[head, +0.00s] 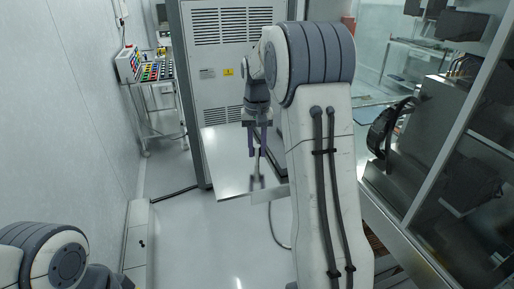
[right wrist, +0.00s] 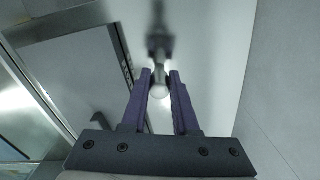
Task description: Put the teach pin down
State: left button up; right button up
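My right gripper (head: 258,153) points down over a shiny metal shelf (head: 222,150) in front of the grey cabinet. Its two purple fingers stand close on either side of a small pale pin, which I take as the teach pin (head: 257,161). In the right wrist view, the pin's rounded pale end (right wrist: 159,90) sits between the fingers (right wrist: 160,77), and they look shut on it. A dark reflection lies on the shelf below. I cannot tell whether the pin's lower end touches the shelf. My left gripper is out of view.
The cabinet (head: 233,45) with vents stands behind the shelf. A cart (head: 160,90) with coloured parts is at the far left. A glass-fronted machine (head: 430,150) stands at the right. The shelf surface around the pin is clear.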

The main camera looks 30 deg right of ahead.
aim_at(257, 147)
jog(key=o, duration=0.4)
jog(key=shift+r, duration=0.1)
notch_tip(257, 147, up, 12)
jog(key=s+a+f+n, duration=0.3)
jog(key=s+a, duration=0.1)
jog(key=a, duration=0.7)
jog(key=s+a+f+n, duration=0.2)
jog(key=s+a+n, duration=0.15)
jog(key=a, duration=0.75)
jog(key=s+a+f+n, duration=0.2)
jog(key=s+f, duration=0.1)
jog(key=s, duration=0.3)
jog(key=s+a+f+n, duration=0.2)
jog(key=s+f, duration=0.2)
jog(key=s, duration=0.3)
jog(key=s+a+f+n+y, duration=0.1)
jog(key=s+a+f+n, duration=0.1)
jog(key=s, duration=0.5)
jog(key=shift+s+a+f+n, duration=0.25)
jog(key=shift+a+f+n, duration=0.1)
jog(key=shift+a+f, duration=0.35)
